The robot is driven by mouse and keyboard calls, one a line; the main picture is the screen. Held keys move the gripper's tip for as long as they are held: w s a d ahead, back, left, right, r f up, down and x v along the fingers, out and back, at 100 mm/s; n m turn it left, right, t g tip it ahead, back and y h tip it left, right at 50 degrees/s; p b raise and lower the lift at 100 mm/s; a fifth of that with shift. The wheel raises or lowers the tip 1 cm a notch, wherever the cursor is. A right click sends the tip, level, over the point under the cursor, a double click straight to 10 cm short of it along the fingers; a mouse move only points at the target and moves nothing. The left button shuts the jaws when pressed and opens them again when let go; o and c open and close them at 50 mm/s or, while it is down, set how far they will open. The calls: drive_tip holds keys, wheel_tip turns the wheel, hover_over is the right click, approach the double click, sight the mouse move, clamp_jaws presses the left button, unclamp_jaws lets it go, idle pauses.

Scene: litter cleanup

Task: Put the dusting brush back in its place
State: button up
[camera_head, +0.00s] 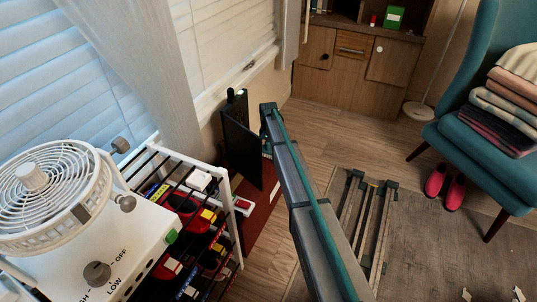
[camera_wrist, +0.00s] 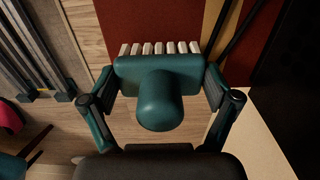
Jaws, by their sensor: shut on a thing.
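The dusting brush (camera_wrist: 160,100) has a teal block, a rounded teal knob towards the camera and a row of white bristles on its far side. In the wrist view, my gripper (camera_wrist: 162,76) is shut on it, with a finger at each end of the block. The bristles point towards a dark red surface (camera_wrist: 150,18). I cannot tell whether they touch it. In the head view my arm hides most of the gripper, and the brush cannot be made out clearly. Which spot is the brush's place cannot be told from the views.
A dark upright panel (camera_head: 240,140) stands by a red mat (camera_head: 258,215), left of my arm. A wire rack (camera_head: 235,225) with several small items and a white fan (camera_head: 45,190) fill the left. A slatted wooden frame (camera_head: 368,215) lies right. A teal chair (camera_head: 487,120) stands far right.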

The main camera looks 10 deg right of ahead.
drive_tip(key=shift+f, duration=1.05)
drive_tip(key=o, duration=1.5)
drive_tip(key=shift+f, duration=0.1)
wheel_tip(320, 180, up, 12)
drive_tip(key=p, duration=0.3)
